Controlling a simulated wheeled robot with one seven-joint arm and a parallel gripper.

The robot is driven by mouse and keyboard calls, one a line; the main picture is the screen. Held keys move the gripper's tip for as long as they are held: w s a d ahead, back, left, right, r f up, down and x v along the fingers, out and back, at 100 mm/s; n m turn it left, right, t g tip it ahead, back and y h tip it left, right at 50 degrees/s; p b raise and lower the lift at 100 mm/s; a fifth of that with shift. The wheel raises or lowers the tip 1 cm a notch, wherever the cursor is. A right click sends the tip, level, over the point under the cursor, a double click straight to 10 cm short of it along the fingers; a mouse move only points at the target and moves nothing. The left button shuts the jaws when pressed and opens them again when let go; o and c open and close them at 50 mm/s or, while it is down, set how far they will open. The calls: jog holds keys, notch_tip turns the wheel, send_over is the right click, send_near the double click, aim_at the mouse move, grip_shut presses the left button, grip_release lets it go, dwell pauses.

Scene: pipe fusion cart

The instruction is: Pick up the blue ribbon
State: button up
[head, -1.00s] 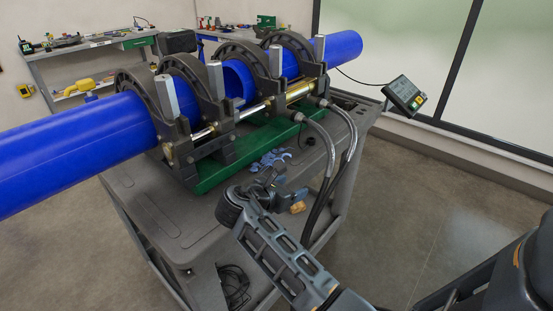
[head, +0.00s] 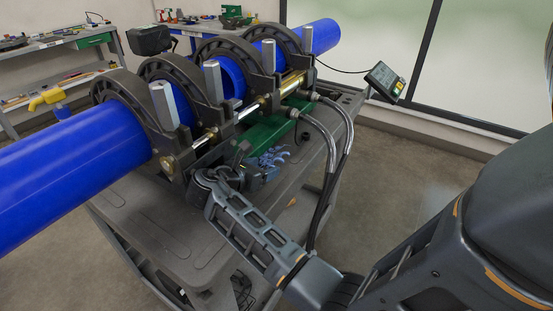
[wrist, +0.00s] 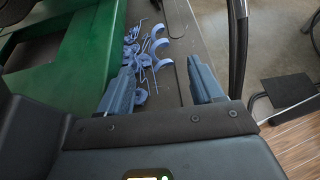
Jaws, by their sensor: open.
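The blue ribbon (wrist: 136,48) lies as several loose curls and strips on the grey cart top, beside the green base. In the head view the ribbon (head: 273,156) shows next to the green base, just beyond my gripper. My gripper (wrist: 168,88) is open and empty in the wrist view, its two fingers pointing toward the ribbon. The left finger overlaps the near end of the pile, and most curls lie ahead of the fingertips. In the head view my gripper (head: 250,170) is partly hidden by my own wrist. I cannot tell its exact height above the cart.
The green base (wrist: 85,50) of the pipe clamp stands directly left of the ribbon. Black hoses (head: 327,150) run down the cart's right side, close to my gripper. The blue pipe (head: 75,155) crosses above the cart (head: 150,225). The cart's near-left top is clear.

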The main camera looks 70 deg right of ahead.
aim_at(274, 163)
jog(key=shift+p+x, duration=0.35)
jog(key=shift+x, duration=2.45)
jog(key=shift+c, duration=0.3)
jog(key=shift+s, duration=0.1)
jog(key=c, duration=1)
jog(key=shift+r, duration=0.2)
jog(key=shift+s+r, duration=0.15)
jog(key=shift+r, duration=0.05)
notch_tip(274, 163, up, 7)
jog(key=shift+f, duration=0.2)
jog(key=s+a, duration=0.2)
jog(key=s, duration=0.7)
jog(key=s+a+b, duration=0.1)
jog(key=s+a, duration=0.1)
jog(key=s, duration=0.8)
jog(key=shift+a+f, duration=0.15)
jog(key=shift+a, duration=0.15)
